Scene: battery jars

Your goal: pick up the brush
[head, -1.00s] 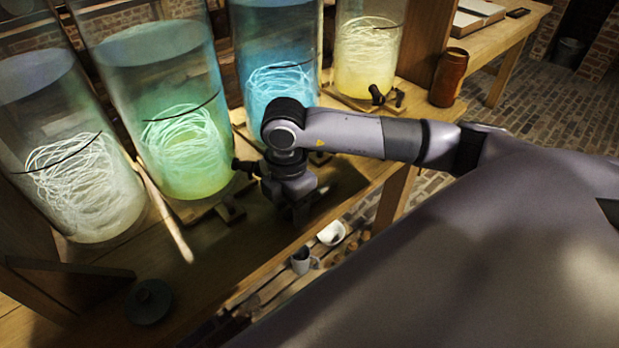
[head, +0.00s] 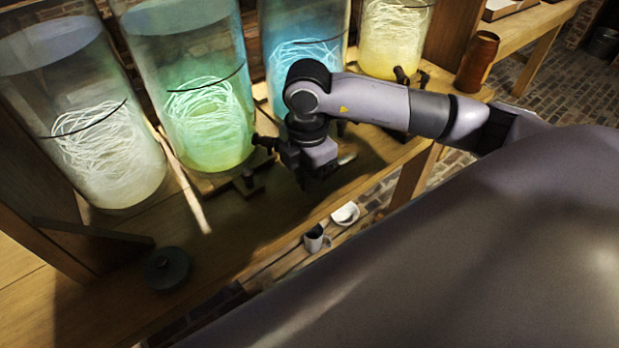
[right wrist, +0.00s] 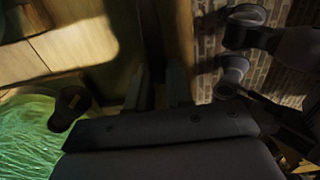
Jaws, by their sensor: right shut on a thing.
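My right gripper (head: 318,185) hangs fingers-down over the front part of the bench, in front of the blue jar. In the right wrist view its fingers (right wrist: 157,88) are closed on a slender dark thing (right wrist: 151,40), which I take to be the brush. Its shape is hard to make out in the shadow, and my wrist hides part of it. In the head view the gripper hides most of what it holds. My left gripper is out of view.
Tall glowing jars stand along the bench: white (head: 110,165), green (head: 205,130), blue (head: 300,60) and yellow (head: 392,45). Dark taps stick out in front. A round dark lid (head: 167,269) lies at front left. A mug (head: 314,239) sits lower, beyond the bench edge.

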